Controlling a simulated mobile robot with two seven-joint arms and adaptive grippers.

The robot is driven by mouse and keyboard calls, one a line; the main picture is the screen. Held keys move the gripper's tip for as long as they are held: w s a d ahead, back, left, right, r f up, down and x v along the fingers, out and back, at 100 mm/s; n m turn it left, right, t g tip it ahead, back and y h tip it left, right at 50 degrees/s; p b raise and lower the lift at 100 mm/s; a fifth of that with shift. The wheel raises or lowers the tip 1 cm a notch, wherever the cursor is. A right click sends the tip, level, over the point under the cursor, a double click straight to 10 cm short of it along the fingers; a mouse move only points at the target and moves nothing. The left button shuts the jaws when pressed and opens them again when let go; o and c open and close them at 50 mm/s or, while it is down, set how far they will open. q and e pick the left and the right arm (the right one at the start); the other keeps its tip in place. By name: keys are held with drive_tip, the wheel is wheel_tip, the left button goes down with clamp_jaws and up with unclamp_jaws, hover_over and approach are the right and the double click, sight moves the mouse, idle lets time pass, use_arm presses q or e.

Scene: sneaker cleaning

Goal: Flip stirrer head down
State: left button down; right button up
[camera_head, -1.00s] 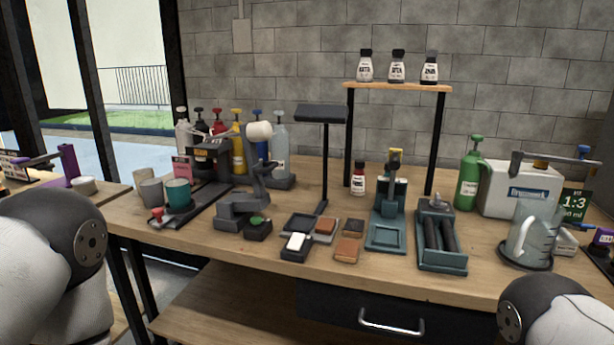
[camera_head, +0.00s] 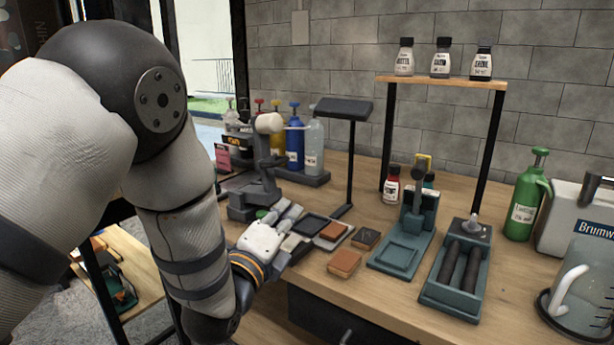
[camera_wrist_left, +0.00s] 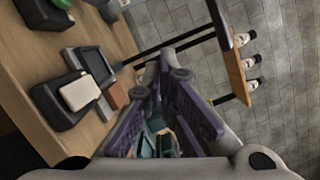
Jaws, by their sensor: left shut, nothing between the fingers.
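The stirrer (camera_head: 266,168) is a dark grey stand with a hinged arm and a pale rounded head (camera_head: 268,123). Its head is raised at the top of the upright, left of the middle in the head view. My left gripper (camera_head: 292,212) is in front of and to the right of the stirrer, low over the table's front edge, apart from the head. Its fingers are shut and empty; they also show in the left wrist view (camera_wrist_left: 163,78). My right gripper is out of view.
A pale block (camera_wrist_left: 80,92) on a black holder lies close to my left gripper. A tall black stand (camera_head: 345,108) rises to its right. Brown blocks (camera_head: 344,263) and teal fixtures (camera_head: 402,252) fill the table further right. Pump bottles (camera_head: 294,142) stand behind the stirrer.

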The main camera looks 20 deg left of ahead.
use_arm(q)
drive_tip(key=shift+a+r, duration=0.1)
drive_tip(key=shift+a, duration=0.05)
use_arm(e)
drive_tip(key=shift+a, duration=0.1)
use_arm(q)
drive_tip(key=w+a+r, duration=0.2)
drive_tip(key=w, duration=0.9)
drive_tip(key=shift+a+r+b, duration=0.2)
drive_tip(key=shift+r+b, duration=0.15)
drive_tip(key=shift+b, duration=0.05)
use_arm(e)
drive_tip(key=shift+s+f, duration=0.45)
